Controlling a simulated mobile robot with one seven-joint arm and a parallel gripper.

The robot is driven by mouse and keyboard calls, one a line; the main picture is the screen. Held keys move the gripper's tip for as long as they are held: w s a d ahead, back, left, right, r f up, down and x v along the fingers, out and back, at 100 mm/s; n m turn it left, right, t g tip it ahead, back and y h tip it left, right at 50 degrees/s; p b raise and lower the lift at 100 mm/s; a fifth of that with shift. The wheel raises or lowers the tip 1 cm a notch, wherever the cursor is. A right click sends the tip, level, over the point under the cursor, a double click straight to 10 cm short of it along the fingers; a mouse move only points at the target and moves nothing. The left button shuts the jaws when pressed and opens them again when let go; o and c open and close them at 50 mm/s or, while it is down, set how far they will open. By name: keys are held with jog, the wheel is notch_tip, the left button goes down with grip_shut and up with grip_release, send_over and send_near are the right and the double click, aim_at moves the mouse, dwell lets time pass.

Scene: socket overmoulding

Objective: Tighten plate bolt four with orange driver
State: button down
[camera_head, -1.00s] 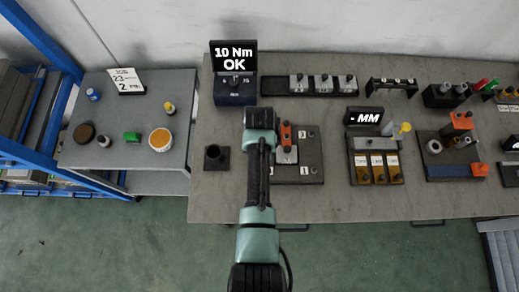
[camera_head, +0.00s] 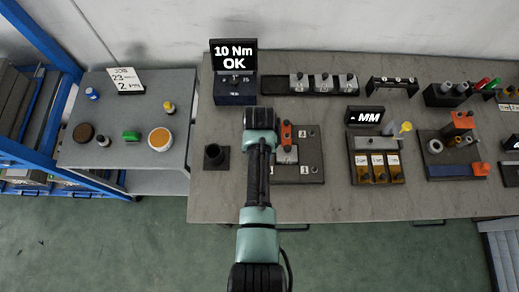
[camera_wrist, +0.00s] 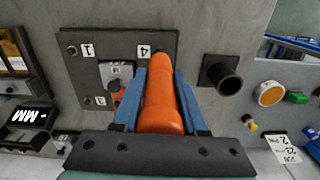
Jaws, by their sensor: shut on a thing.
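In the wrist view my gripper (camera_wrist: 160,78) has its blue fingers shut on the orange driver (camera_wrist: 161,105). The driver points away from the wrist, its far end over the dark plate (camera_wrist: 75,45) close to the mark 4. The driver hides what lies under its tip, so I cannot tell whether it touches bolt four. Bolts show beside the marks 1 and 3. In the head view the plate (camera_head: 318,160) lies on the bench, and my arm covers its left side, the gripper and the driver.
A light block with an orange part (camera_head: 286,133) sits on the plate. A dark round holder (camera_head: 214,156) stands left of my arm. A display (camera_head: 234,57) behind reads "10 Nm OK". Orange-brown bins (camera_head: 378,177) stand to the right. The bench front is mostly clear.

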jog(key=shift+f+b, duration=0.6)
jog(key=shift+f, duration=0.3)
dwell(0.8)
jog(key=shift+s+f, duration=0.1)
jog(key=shift+s, duration=0.1)
dwell(0.8)
jog(key=shift+w+r+p, duration=0.15)
jog(key=shift+r+p, duration=1.1)
jog(key=shift+r, duration=0.1)
jog(key=shift+w+r+p, duration=0.1)
jog(key=shift+r+p, duration=1.15)
jog(key=shift+r, duration=0.1)
